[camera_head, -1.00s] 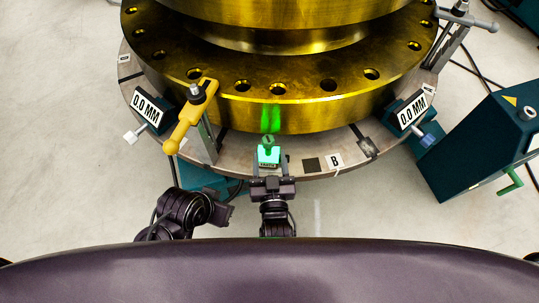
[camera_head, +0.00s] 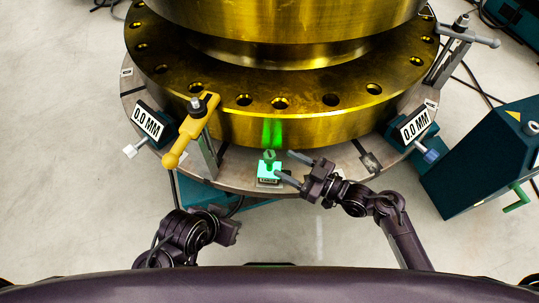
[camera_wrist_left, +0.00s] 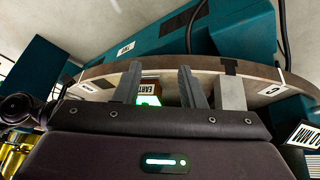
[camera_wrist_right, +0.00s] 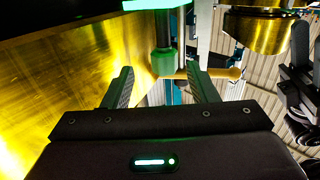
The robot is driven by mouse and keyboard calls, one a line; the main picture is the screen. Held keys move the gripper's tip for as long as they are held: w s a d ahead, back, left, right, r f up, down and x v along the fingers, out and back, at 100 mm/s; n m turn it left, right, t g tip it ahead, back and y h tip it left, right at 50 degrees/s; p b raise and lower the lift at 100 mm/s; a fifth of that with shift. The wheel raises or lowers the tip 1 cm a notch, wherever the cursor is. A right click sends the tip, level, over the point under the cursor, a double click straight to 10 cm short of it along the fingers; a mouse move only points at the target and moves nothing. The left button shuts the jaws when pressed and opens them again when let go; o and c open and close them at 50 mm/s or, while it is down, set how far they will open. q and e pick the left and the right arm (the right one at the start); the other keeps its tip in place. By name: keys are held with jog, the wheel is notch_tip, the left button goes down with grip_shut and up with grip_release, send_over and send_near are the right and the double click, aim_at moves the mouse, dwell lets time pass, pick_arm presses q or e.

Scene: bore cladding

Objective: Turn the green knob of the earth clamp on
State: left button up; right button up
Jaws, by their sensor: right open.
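The earth clamp (camera_head: 268,172) is a small block with a bright green-lit top on the ring's front edge. Its green knob (camera_head: 269,156) stands above it, in front of the gold flange. My right gripper (camera_head: 286,168) comes in from the right, its open fingers pointing left at the clamp. In the right wrist view a green post (camera_wrist_right: 165,60) stands between and beyond the open fingers (camera_wrist_right: 158,72); contact cannot be told. My left gripper (camera_head: 230,232) is lower left of the clamp. In the left wrist view its fingers (camera_wrist_left: 158,72) are apart, with the EARTH label (camera_wrist_left: 151,88) beyond them.
A yellow-handled clamp (camera_head: 190,130) stands left of the earth clamp. Gauges reading 0.0 MM (camera_head: 147,122) sit either side on the ring. The gold flange (camera_head: 240,120) rises close behind.

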aim_at(275, 158)
jog(key=shift+n+g+y, duration=0.5)
jog(key=shift+g, duration=0.2)
jog(key=x, duration=0.3)
jog(key=r+b+x, duration=0.1)
jog(key=x, duration=0.1)
jog(key=shift+w+a, duration=0.25)
jog(key=shift+a, duration=0.25)
pick_arm(q)
jog(key=shift+w+d+f+t+h, duration=0.1)
jog(key=shift+w+d+t+h, duration=0.1)
jog(key=shift+d, duration=0.2)
jog(key=shift+w+d+t+h, duration=0.1)
jog(key=shift+d+t, duration=0.1)
jog(key=shift+d, duration=0.2)
